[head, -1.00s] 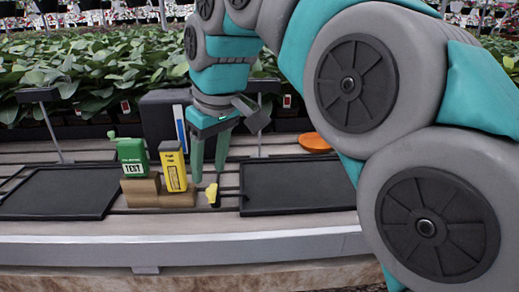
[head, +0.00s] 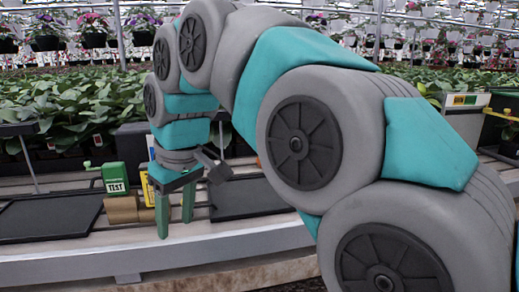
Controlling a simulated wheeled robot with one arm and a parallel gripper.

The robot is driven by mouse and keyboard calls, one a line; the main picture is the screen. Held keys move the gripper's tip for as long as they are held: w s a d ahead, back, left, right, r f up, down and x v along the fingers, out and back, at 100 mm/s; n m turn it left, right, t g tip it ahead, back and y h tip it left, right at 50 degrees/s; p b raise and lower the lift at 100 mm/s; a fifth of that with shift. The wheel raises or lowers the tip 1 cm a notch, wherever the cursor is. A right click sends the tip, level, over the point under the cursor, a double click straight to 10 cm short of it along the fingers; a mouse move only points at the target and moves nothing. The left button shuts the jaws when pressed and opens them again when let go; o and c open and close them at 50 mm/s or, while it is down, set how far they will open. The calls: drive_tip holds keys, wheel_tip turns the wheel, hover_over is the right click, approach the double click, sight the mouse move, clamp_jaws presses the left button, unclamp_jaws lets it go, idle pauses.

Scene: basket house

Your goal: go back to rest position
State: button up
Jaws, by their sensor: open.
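My gripper (head: 176,215) hangs from my arm with its two green fingers apart and pointing down, with nothing seen between them. It appears in front of the table's middle, just right of a green box marked TEST (head: 114,178). The green box stands on a brown block (head: 121,210). A yellow box (head: 147,190) beside it is partly hidden by my gripper. The small yellow piece that lay near the fingers earlier cannot be seen now.
A black tray (head: 48,217) lies on the left of the table. Another black tray (head: 238,200) lies on the right, partly behind my arm. A dark box (head: 130,140) stands behind the boxes. Rows of leafy plants (head: 70,105) fill the back.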

drive_tip(key=s+d+f+m+g+h, duration=0.1)
drive_tip(key=s+d+f+m, duration=0.25)
drive_tip(key=d+f, duration=0.45)
drive_tip(key=s+d+f+m+h, duration=0.15)
drive_tip(key=s+d+f, duration=0.25)
drive_tip(key=d, duration=0.8)
drive_tip(key=s+d+f+m+g, duration=0.2)
drive_tip(key=s+d+f+m, duration=0.4)
drive_tip(key=s+d+f, duration=0.3)
drive_tip(key=s+f, duration=0.1)
drive_tip(key=s, duration=0.3)
drive_tip(key=shift+d+f, duration=0.2)
drive_tip(key=shift+f, duration=0.15)
drive_tip(key=shift+s, duration=0.1)
